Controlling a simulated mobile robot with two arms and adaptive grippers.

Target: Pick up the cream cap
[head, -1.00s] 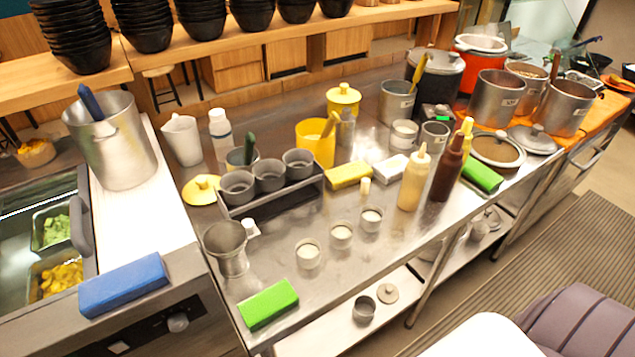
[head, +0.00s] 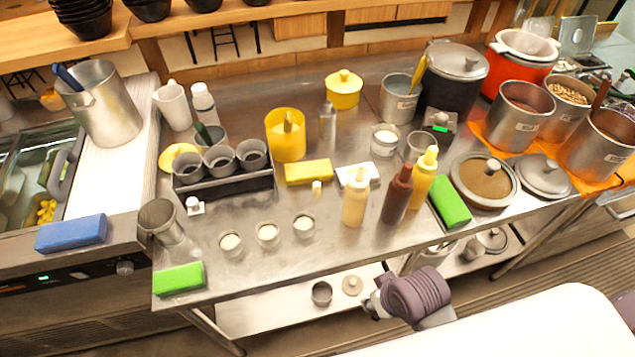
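A small cream-coloured cap (head: 317,187) stands on the steel counter (head: 300,265), just in front of the yellow sponge (head: 308,172) and left of the cream squeeze bottle (head: 355,196). A different small white piece (head: 194,205) lies farther left, by the metal jug. My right arm shows at the lower middle, in front of the counter and below its top. The end of this arm, at my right gripper (head: 372,305), is small and partly hidden, so its fingers cannot be made out. It is well apart from the cap. My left gripper is out of view.
Brown (head: 397,193) and yellow (head: 422,178) bottles stand right of the cream bottle. Three small cups (head: 267,234) stand in front of the cap. A dark rack (head: 225,184) holds grey cups at left. A green sponge (head: 450,202) lies right.

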